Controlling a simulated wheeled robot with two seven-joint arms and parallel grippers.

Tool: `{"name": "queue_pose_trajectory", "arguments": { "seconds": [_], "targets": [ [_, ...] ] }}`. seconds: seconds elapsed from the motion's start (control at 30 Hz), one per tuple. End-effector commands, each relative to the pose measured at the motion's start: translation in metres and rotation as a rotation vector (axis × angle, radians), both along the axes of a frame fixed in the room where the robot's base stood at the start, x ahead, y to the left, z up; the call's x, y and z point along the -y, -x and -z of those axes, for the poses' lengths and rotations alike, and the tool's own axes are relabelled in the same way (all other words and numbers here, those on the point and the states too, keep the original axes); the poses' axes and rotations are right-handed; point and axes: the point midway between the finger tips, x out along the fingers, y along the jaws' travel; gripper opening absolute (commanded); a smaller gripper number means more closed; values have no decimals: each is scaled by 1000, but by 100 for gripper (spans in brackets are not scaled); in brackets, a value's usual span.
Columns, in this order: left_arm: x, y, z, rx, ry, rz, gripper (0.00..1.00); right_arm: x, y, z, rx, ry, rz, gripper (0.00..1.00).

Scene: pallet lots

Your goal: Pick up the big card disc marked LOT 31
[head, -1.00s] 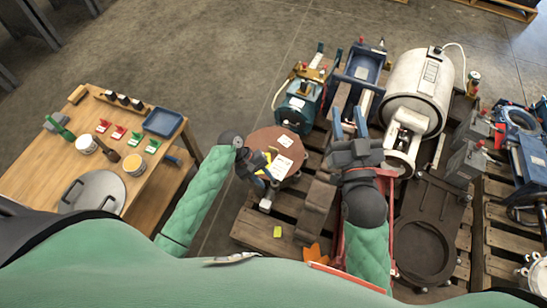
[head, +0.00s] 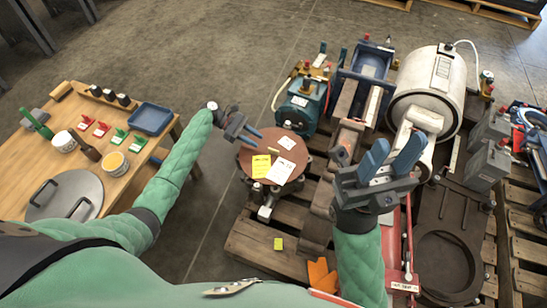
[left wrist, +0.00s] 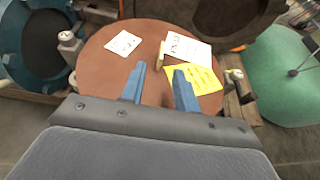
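A large round brown card disc (head: 252,148) lies on a round metal part over the pallet, with two white labels and a yellow one on top. It fills the upper middle of the left wrist view (left wrist: 105,62). The label writing is too small to read. A small tan upright piece (left wrist: 158,55) stands near the disc's middle. My left gripper (head: 257,137) is open and empty by the disc's upper left edge; its blue fingers (left wrist: 160,74) appear apart in front of the disc. Contact cannot be told. My right gripper (head: 392,158) is open and empty, right of the disc.
A teal motor (head: 300,107) stands just behind the disc, and a white cylindrical machine (head: 425,88) is behind my right gripper. Pallets (head: 262,243) carry more machinery. A wooden table (head: 150,148) with small items is at left; bare floor lies between.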

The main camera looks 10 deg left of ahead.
Motion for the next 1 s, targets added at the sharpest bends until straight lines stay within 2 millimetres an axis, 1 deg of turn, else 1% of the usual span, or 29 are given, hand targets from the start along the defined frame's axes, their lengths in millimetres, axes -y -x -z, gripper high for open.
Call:
{"name": "queue_pose_trajectory", "arguments": {
  "seconds": [0.2,0.37,0.47,0.6,0.73,0.97,1.0],
  "targets": [
    [18,3,8,-3,4,-1,31,-1,1,3,8,-8,-11,36],
    [26,5,12,-1,3,-1,31,-2,1,5,8,-11,-17,36],
    [35,8,18,-1,3,0,31,-3,0,8,9,-14,-25,36],
    [51,13,27,-1,2,1,31,-5,-1,12,12,-22,-43,36],
    [65,15,31,-1,3,0,31,-6,-1,12,12,-27,-56,36],
    [68,16,31,-1,2,-1,31,-7,-1,11,12,-29,-62,36],
    [68,16,31,-1,2,0,29,-7,-1,11,13,-29,-62,36]
  ]
}}
